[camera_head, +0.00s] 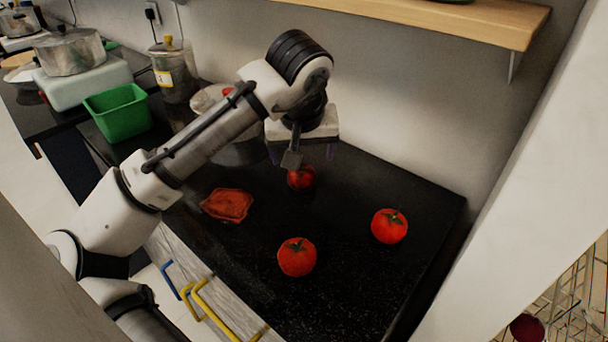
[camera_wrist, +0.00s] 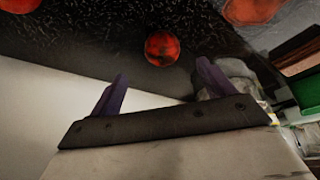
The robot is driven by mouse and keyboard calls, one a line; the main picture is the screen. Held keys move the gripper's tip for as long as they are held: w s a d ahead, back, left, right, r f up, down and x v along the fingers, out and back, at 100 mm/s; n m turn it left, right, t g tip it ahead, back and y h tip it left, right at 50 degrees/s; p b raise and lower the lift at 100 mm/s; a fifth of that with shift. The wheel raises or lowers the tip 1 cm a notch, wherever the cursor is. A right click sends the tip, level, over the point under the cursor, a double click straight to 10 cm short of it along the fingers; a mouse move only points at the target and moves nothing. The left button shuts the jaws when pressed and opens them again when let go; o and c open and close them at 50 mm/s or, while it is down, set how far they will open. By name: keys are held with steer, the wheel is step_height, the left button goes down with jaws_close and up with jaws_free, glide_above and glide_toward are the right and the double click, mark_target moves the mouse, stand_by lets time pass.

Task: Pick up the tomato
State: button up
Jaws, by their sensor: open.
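Three red tomatoes lie on the black countertop. One tomato (camera_head: 302,179) is right below my gripper (camera_head: 293,157), partly hidden by it. Another tomato (camera_head: 297,257) with a green top sits nearer the front edge, and a third tomato (camera_head: 389,226) sits to the right. In the wrist view my gripper (camera_wrist: 161,70) is open and empty, its two purple-grey fingers spread. A tomato (camera_wrist: 161,48) shows just beyond and between the fingertips; I cannot tell whether they touch it.
A flat reddish-orange dish (camera_head: 228,204) lies left of the tomatoes. A green bin (camera_head: 119,112), a metal canister (camera_head: 173,75) and a pot (camera_head: 70,52) stand at the back left. A wooden shelf (camera_head: 440,18) hangs above. The counter (camera_head: 350,290) is bare at the front right.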

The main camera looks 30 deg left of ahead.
mark_target(302, 172)
steer(key=x, duration=0.9)
steer(key=shift+a, duration=0.25)
steer(key=c, duration=1.1)
step_height(302, 172, up, 10)
steer(key=shift+f, duration=0.15)
steer(key=shift+s+a, duration=0.1)
